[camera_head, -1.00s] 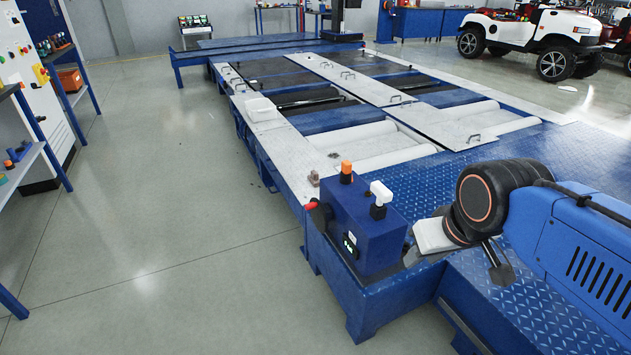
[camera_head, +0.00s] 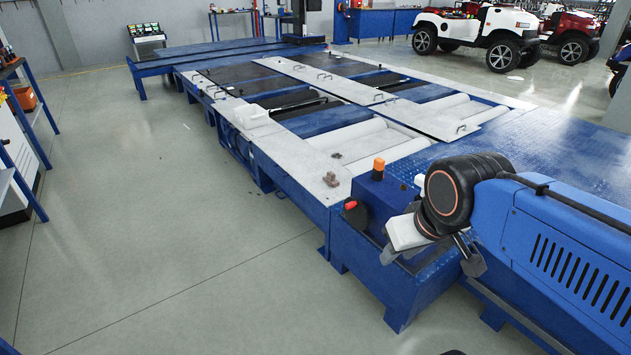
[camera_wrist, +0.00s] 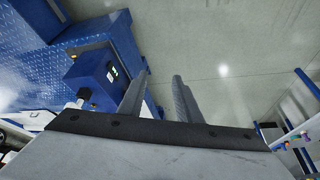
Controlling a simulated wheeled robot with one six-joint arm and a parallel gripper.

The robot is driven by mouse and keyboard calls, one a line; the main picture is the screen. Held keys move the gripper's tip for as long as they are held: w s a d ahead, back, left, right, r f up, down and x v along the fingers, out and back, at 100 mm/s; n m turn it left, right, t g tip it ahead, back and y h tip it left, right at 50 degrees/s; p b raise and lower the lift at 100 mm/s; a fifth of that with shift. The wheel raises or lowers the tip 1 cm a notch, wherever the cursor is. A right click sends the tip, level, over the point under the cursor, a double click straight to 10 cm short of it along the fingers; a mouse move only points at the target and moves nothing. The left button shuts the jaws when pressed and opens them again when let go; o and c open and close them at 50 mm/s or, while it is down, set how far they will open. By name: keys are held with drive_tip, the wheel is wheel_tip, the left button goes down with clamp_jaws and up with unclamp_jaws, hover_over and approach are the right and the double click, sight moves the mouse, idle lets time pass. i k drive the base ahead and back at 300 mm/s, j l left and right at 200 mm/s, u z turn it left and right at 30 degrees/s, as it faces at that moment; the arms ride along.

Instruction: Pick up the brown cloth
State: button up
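A small brown lump (camera_head: 330,179), perhaps the brown cloth, lies on the pale near-left edge strip of the roller tester (camera_head: 311,178). It is too small to tell its folds. My gripper (camera_head: 428,260) hangs to the right of it and nearer, beside the blue control box, well apart from the lump. In the wrist view, the two grey fingers (camera_wrist: 158,82) are parted with nothing between them. The brown lump cannot be made out in the wrist view.
The blue control box (camera_head: 376,198) with an orange top and a red knob stands between my gripper and the brown lump. A white item (camera_head: 254,112) lies farther along the edge. Open floor (camera_head: 160,220) lies left; a shelf (camera_head: 20,150) stands at far left.

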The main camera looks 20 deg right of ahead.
sight(330, 179)
drive_tip(key=i+j+z, duration=0.1)
drive_tip(key=j, duration=0.25)
drive_tip(key=i+j+z, duration=0.1)
drive_tip(key=i+j, duration=0.25)
drive_tip(key=i+j+z, duration=0.1)
drive_tip(key=j, duration=0.3)
drive_tip(key=i+j, duration=0.25)
drive_tip(key=j, duration=0.15)
drive_tip(key=i+j+z, duration=0.15)
drive_tip(key=j, duration=0.2)
drive_tip(key=i+j+z, duration=0.15)
drive_tip(key=i, duration=0.75)
